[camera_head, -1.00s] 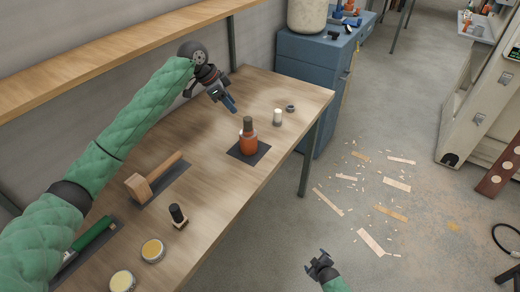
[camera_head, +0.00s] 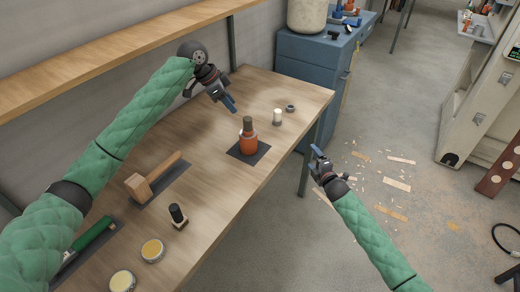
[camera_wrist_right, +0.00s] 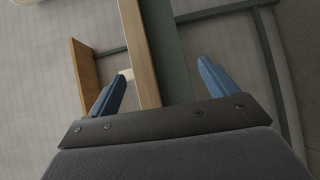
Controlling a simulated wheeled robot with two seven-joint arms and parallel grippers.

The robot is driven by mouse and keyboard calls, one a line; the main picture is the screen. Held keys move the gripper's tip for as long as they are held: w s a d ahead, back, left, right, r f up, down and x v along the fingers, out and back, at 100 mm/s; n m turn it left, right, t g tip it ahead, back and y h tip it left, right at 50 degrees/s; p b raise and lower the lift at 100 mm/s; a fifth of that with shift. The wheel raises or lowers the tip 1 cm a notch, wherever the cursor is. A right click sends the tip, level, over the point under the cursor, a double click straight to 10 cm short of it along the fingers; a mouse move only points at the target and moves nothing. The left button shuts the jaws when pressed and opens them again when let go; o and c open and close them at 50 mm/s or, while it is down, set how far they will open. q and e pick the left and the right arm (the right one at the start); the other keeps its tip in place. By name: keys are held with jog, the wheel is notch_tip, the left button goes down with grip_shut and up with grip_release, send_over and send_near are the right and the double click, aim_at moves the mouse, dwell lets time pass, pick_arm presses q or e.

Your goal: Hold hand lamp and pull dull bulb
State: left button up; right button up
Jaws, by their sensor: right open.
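An orange-red body with a grey band and a dark upright top, which looks like the hand lamp (camera_head: 248,143), stands upright on a dark mat (camera_head: 236,152) on the bench. A dull bulb cannot be made out on it. A small white cylinder (camera_head: 277,117) and a dark ring (camera_head: 291,108) are behind it to the right. My left gripper (camera_head: 231,104) hangs above the bench, behind and left of the lamp and apart from it; its finger gap is unclear. My right gripper (camera_head: 316,158) is off the bench's right edge, open and empty, as the right wrist view (camera_wrist_right: 162,85) shows.
The wooden bench (camera_head: 215,150) also holds a mallet (camera_head: 150,178), a dark-handled stamp-like piece (camera_head: 178,216), two round tins (camera_head: 152,251) and a green-handled tool (camera_head: 93,234). A blue cabinet (camera_head: 315,80) stands behind the bench. Wood scraps (camera_head: 396,185) lie on the floor.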

aim_at(254, 144)
jog(key=w+a+r+n+t+y, duration=0.1)
jog(key=w+a+r+n+y, duration=0.2)
jog(key=r, duration=0.5)
jog(key=s+a+r+n, duration=0.1)
jog(key=a+n, duration=0.2)
jog(key=n, duration=0.1)
jog(key=s+a+r+n+y, duration=0.1)
jog(key=a+n, duration=0.2)
jog(key=a, duration=0.1)
jog(key=s+a+r+n+g+y, duration=0.1)
jog(key=a+r+n, duration=0.1)
jog(key=a+n, duration=0.2)
jog(key=shift+r+n, duration=0.1)
jog(key=shift+n, duration=0.2)
jog(key=s+a+n, duration=0.1)
jog(key=a+n, duration=0.1)
jog(key=s+a+f+n+g+y, duration=0.1)
jog(key=a+n, duration=0.2)
jog(key=s+a+n, duration=0.1)
jog(key=a+n, duration=0.1)
jog(key=shift+s+a+f+g, duration=0.1)
jog(key=shift+a+f+g, duration=0.25)
jog(key=shift+a+g, duration=0.05)
jog(key=shift+w+a+n, duration=0.3)
jog(key=shift+a, duration=0.1)
jog(key=shift+x, duration=3.45)
